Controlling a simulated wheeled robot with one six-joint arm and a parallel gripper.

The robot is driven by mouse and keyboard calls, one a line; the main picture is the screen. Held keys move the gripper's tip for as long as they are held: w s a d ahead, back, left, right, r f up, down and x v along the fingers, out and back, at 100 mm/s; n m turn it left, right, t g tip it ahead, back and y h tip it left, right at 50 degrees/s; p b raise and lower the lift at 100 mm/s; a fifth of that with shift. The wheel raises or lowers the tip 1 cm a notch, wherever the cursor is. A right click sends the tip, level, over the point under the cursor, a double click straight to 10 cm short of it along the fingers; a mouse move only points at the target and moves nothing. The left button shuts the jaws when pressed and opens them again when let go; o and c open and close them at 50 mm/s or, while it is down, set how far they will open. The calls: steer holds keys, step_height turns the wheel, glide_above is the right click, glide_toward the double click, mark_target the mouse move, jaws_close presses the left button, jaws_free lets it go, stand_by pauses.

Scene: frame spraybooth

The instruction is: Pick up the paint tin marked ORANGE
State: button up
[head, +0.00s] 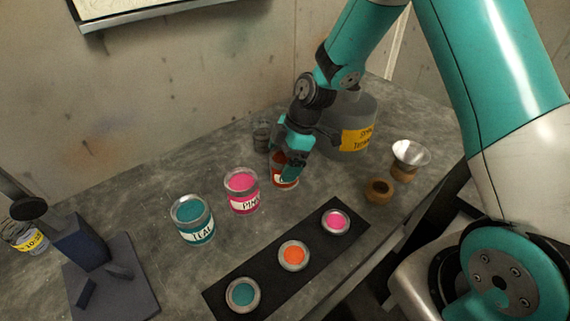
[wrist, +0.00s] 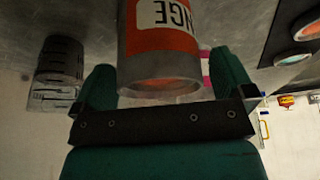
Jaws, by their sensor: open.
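The orange paint tin (head: 285,173) stands on the grey bench at the right end of the row of tins, partly hidden behind my gripper. In the wrist view the orange tin (wrist: 160,50) shows upside down, with "NGE" readable on its label. My gripper (head: 292,157) is at the tin. In the wrist view my gripper's (wrist: 165,85) green fingers are apart, one on each side of the tin, with gaps visible. The pink tin (head: 241,191) and the teal tin (head: 193,219) stand to the left.
A dark strip (head: 320,250) with three small paint-filled cups lies in front. A large grey container (head: 357,115) with a yellow label stands close behind my gripper. A dark jar (head: 262,136) is just left of it. A metal funnel (head: 411,153) and a brown pot (head: 379,190) are right.

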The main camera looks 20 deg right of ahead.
steer(key=shift+a+f, duration=0.25)
steer(key=shift+f, duration=0.35)
steer(key=c, duration=1)
steer(key=shift+c, duration=1.2)
steer(key=shift+r, duration=0.1)
steer(key=shift+w+r, duration=0.1)
